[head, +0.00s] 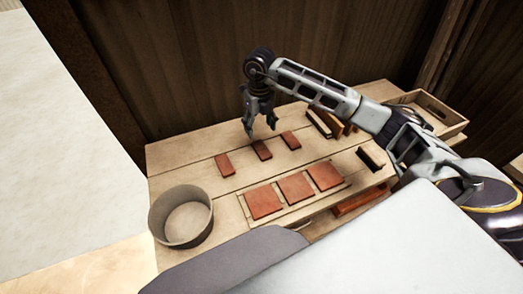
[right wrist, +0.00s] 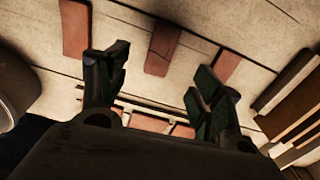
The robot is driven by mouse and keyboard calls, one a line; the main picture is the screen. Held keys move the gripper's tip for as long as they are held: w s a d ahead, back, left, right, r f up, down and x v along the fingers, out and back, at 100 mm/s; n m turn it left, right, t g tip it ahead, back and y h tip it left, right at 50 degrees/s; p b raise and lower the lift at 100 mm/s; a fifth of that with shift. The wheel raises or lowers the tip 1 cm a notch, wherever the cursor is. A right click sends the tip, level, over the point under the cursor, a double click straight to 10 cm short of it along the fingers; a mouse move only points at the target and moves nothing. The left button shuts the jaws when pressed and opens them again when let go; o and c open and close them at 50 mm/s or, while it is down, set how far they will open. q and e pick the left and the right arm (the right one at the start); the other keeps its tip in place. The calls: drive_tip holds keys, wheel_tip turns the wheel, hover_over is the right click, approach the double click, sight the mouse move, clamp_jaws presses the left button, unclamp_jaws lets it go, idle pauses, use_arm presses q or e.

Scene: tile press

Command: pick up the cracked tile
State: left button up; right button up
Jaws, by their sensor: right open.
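Three small reddish tiles lie in a row toward the back of the wooden table: a left one (head: 225,164), a middle one (head: 262,151) and a right one (head: 291,140). Three larger reddish tiles (head: 264,201) lie side by side on a pale board nearer the front. My right gripper (head: 261,128) is open and empty, pointing down above the middle small tile. In the right wrist view, that middle tile (right wrist: 163,46) shows beyond and between the spread fingers. My left gripper is not in view.
A round grey bin (head: 158,222) stands at the table's left front. Dark and wooden upright pieces (head: 322,123) stand at the back right, and a wooden tray (head: 448,119) is at the far right. The table's back left is clear.

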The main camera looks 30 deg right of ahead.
hover_over(261, 149)
drive_tip(key=f, duration=0.4)
drive_tip(key=shift+w+a+f, duration=0.1)
drive_tip(key=shift+w+f, duration=0.05)
drive_tip(key=shift+w, duration=0.05)
drive_tip(key=shift+f, duration=0.45)
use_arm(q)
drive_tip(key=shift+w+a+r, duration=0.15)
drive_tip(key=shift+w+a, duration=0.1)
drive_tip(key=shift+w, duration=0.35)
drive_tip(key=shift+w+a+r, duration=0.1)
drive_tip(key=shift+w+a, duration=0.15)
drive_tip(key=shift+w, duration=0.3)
use_arm(e)
drive_tip(key=shift+f, duration=0.3)
drive_tip(key=shift+s+f+p, duration=0.2)
drive_tip(key=shift+f+p, duration=0.2)
drive_tip(key=shift+f, duration=0.25)
wheel_tip(261, 149, down, 3)
drive_tip(key=shift+r, duration=0.2)
drive_tip(key=shift+f, duration=0.35)
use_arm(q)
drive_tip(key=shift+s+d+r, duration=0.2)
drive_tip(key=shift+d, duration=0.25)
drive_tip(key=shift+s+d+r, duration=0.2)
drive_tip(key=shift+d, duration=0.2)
